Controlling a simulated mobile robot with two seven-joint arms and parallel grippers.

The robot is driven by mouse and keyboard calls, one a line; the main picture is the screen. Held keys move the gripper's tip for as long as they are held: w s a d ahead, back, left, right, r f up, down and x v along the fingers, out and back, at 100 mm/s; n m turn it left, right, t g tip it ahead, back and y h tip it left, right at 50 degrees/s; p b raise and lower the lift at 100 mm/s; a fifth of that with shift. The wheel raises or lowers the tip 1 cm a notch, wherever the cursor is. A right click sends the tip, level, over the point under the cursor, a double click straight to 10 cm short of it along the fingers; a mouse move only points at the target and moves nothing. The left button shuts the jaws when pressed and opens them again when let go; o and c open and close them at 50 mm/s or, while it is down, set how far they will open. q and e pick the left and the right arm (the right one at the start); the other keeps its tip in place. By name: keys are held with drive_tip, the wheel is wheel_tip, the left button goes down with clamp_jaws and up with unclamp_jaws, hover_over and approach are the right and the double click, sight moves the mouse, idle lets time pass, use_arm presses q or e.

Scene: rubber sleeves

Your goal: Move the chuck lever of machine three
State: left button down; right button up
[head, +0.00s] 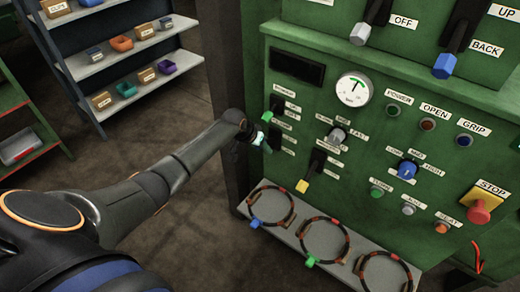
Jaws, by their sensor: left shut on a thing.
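My left gripper (257,140) is at the left edge of the green machine panel (340,60). It is shut on a small lever there, which it mostly hides. Just above it is a short black lever with a green tip (268,115). To the right and lower is a black lever with a yellow tip (302,186). At the top are larger levers, one with a grey tip (359,35) and one with a blue tip (444,66). The small labels near the gripper are too blurred to read, and I cannot tell which lever is the chuck lever. My right gripper is out of view.
A red stop button (479,210), a blue knob (407,170) and a round gauge (354,89) are on the panel. A grey ledge (300,225) with several black-and-orange rings juts out below. Shelves with bins (95,68) stand at the back left; the floor between is clear.

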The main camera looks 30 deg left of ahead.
use_arm(q)
drive_tip(key=shift+r, duration=0.1)
idle(0.3)
drive_tip(key=shift+c, duration=2.2)
unclamp_jaws()
drive_tip(key=p+v, duration=0.2)
drive_tip(key=v, duration=1)
drive_tip(key=shift+r, duration=0.2)
drive_tip(key=s+d+f+m+t+h, duration=0.1)
drive_tip(key=s+d+f+m+t, duration=0.1)
drive_tip(key=s+d+f, duration=1.35)
drive_tip(key=s+d+t, duration=0.1)
drive_tip(key=s+d, duration=0.2)
drive_tip(key=s, duration=0.6)
drive_tip(key=shift+m+t, duration=0.3)
